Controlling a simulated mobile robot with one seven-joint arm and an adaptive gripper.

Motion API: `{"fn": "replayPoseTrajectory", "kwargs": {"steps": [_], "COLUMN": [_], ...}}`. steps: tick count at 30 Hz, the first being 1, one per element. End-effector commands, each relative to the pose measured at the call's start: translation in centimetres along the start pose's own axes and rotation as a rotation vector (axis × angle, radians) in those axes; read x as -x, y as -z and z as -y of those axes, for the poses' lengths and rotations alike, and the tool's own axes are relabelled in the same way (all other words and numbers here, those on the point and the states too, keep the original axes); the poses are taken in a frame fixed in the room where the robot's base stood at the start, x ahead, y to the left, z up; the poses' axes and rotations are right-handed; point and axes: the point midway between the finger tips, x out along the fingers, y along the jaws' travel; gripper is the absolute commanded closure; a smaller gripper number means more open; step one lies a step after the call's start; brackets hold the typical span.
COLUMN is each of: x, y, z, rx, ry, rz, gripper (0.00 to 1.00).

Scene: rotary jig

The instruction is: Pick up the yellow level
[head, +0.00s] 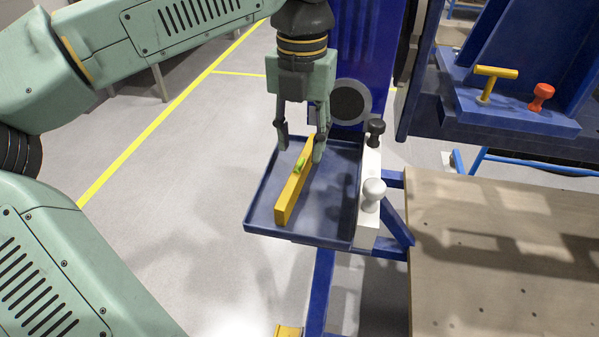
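The yellow level (290,196) is a long yellow bar with a green vial near its middle. It lies in the blue tray (333,225), running from the front left toward the back right. My gripper (300,152) points down over the tray's back part, at the far part of the level. Its fingers are spread apart, one on the left of the level and one on the right. The right finger overlaps the level's far end in the picture. I cannot tell whether it touches the level.
A rail beside the tray carries a black knob (376,128) and a white knob (373,190). A wooden tabletop (480,250) lies to the right. A blue fixture (490,105) at the upper right holds a yellow T-handle (494,74) and a red knob (541,94). A blue post rises behind the tray.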

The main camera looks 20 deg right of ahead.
Motion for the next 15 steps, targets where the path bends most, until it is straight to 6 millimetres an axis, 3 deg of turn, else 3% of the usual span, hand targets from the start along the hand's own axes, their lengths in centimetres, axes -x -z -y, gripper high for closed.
{"fn": "replayPoseTrajectory", "kwargs": {"steps": [5,15], "x": [-1.3,-5.8], "y": [0.0,0.2], "z": [0.0,-0.2], "rx": [-0.002,-0.003], "ry": [0.001,0.003], "rz": [0.001,0.001], "gripper": [0.62,0.62]}}
